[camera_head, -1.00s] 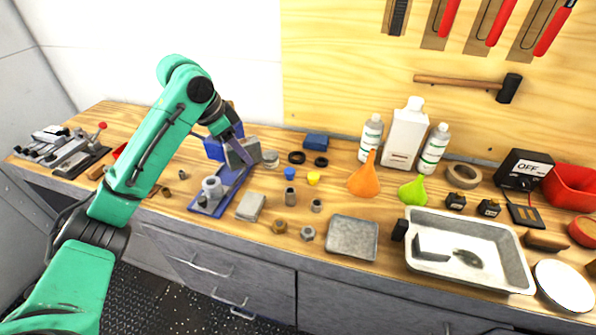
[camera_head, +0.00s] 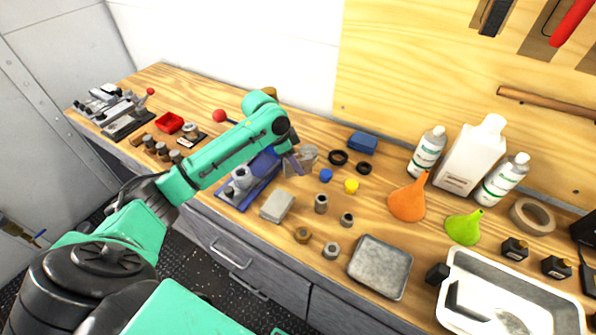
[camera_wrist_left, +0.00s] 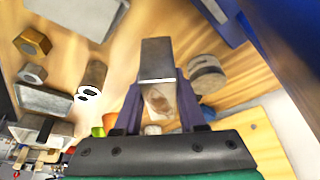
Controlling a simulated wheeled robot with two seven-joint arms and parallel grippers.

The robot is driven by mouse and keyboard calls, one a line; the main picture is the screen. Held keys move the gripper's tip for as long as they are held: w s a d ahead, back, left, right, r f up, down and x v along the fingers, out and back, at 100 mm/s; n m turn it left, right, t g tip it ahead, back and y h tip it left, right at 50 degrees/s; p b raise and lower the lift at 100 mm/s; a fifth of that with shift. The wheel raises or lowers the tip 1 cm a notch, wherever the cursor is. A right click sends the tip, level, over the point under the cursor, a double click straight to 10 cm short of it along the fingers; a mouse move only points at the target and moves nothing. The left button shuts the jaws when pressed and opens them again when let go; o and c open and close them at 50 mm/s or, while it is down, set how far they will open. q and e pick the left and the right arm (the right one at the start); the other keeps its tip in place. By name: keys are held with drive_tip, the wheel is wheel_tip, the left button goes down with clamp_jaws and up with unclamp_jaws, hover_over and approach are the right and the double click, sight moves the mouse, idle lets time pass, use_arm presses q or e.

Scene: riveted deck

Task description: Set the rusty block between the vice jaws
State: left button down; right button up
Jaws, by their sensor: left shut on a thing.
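My left gripper (camera_head: 296,160) is shut on the rusty block. In the left wrist view the gripper (camera_wrist_left: 160,97) has its purple fingers on both sides of the block (camera_wrist_left: 158,58), which is grey with a brownish patch on its near face. The blue vice (camera_head: 236,190) stands on the bench, left of the gripper in the head view and partly hidden by my arm. A blue part at the upper right of the left wrist view probably belongs to the vice (camera_wrist_left: 275,65). The gap between its jaws is not clearly visible. My right gripper is not in view.
A grey slab (camera_head: 277,206) lies beside the vice. A metal cylinder (camera_wrist_left: 206,75) stands close to the held block. Nuts, small caps and a grey tray (camera_head: 380,266) are to the right. An orange funnel (camera_head: 408,201) and bottles stand farther right.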

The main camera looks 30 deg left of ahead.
sight(296, 174)
use_arm(q)
drive_tip(key=f, duration=0.4)
drive_tip(key=shift+s, duration=0.2)
drive_tip(key=shift+w+f, duration=0.1)
drive_tip(key=shift+f, duration=0.05)
drive_tip(key=shift+c, duration=2.4)
unclamp_jaws()
